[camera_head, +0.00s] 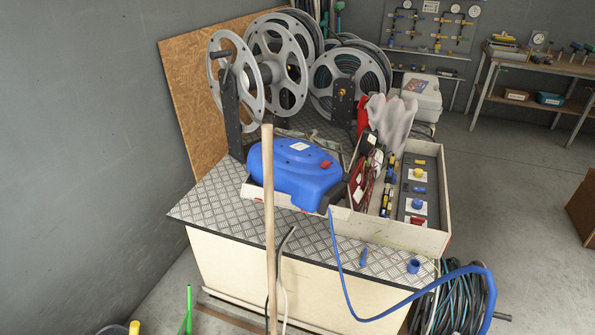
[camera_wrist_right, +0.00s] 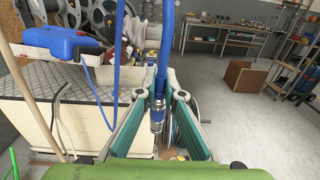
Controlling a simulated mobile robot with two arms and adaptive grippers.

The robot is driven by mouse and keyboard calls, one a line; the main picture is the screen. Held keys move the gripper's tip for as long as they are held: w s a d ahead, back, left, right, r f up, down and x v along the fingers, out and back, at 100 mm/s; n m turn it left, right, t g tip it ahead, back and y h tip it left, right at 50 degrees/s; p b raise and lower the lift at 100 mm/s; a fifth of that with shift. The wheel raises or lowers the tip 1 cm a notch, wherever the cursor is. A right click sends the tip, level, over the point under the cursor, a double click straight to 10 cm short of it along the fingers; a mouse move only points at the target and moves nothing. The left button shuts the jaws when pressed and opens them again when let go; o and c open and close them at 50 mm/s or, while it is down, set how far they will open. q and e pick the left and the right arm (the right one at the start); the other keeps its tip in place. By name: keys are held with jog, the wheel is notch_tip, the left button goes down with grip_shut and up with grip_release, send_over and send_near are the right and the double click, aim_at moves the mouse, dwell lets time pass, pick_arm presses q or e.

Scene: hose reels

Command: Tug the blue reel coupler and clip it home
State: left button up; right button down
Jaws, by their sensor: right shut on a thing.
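The blue hose reel (camera_head: 293,175) sits at the left end of a shallow crate on the bench. Its thin blue hose (camera_head: 340,262) drops over the bench front, sweeps right and bends down at the right; its end is out of the head view. In the right wrist view the blue coupler (camera_wrist_right: 157,113), with metal bands, hangs at the hose end. My right gripper (camera_wrist_right: 158,125) is shut on it, with teal fingers on both sides. A short blue cup-like fitting (camera_head: 413,266) stands on the bench's front right. My left gripper is in neither view.
The open crate (camera_head: 405,237) holds tools and gloves beside the reel. A wooden pole (camera_head: 268,230) stands before the bench. A coiled dark hose (camera_head: 450,300) hangs at the bench's right end. Large grey reels (camera_head: 280,70) stand behind.

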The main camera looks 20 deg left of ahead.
jog(key=shift+s+d, duration=0.1)
jog(key=shift+s+d, duration=0.1)
jog(key=shift+s, duration=0.15)
jog(key=s+d+r+p, duration=0.2)
jog(key=s+r, duration=0.2)
jog(key=s, duration=0.5)
jog(key=s+d+r+p, duration=0.2)
jog(key=s+r+p, duration=0.1)
jog(key=s, duration=0.7)
jog(key=shift+d+r, duration=0.3)
jog(key=shift+r, duration=0.2)
